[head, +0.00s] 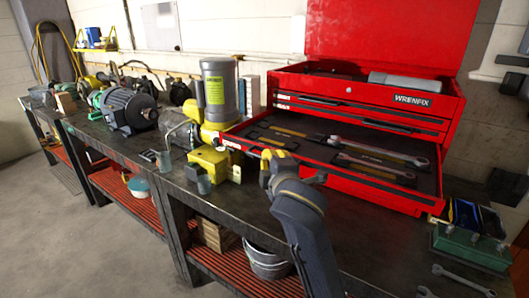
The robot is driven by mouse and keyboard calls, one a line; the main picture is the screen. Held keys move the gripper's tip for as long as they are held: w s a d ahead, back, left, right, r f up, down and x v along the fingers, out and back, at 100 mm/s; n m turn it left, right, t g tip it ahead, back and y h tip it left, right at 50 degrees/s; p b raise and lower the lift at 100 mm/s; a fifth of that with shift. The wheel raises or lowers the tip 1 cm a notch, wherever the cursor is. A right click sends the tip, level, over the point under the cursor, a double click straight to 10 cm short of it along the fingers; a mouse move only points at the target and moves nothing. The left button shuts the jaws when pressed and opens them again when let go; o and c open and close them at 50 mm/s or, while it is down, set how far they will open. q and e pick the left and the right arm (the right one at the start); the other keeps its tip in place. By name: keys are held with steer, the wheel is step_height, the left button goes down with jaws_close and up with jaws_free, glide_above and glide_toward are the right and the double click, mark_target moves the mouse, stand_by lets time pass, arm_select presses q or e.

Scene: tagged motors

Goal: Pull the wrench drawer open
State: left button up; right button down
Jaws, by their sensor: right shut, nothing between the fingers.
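The red toolbox (458,118) stands on the workbench with its lid up. Its wrench drawer (395,196) sticks out toward me, open, with several wrenches (380,152) lying in dark inlays. My right gripper (268,160) is at the drawer's front edge, left of its middle, with the dark arm reaching up from below. It is shut with nothing between its fingers. I cannot tell whether it touches the drawer front. My left gripper is not in view.
A yellow-based grey motor (218,90) stands close left of the drawer, with a yellow block (208,160) before it. A dark motor (128,108) is farther left. A green box (470,245) and loose wrenches (462,281) lie at the right. The bench front (250,210) is partly bare.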

steer(key=shift+s+a, duration=0.65)
steer(key=shift+s, duration=0.25)
steer(key=c, duration=1.5)
jaws_free()
steer(key=v, duration=0.7)
steer(key=shift+s+d, duration=0.1)
steer(key=shift+s, duration=0.1)
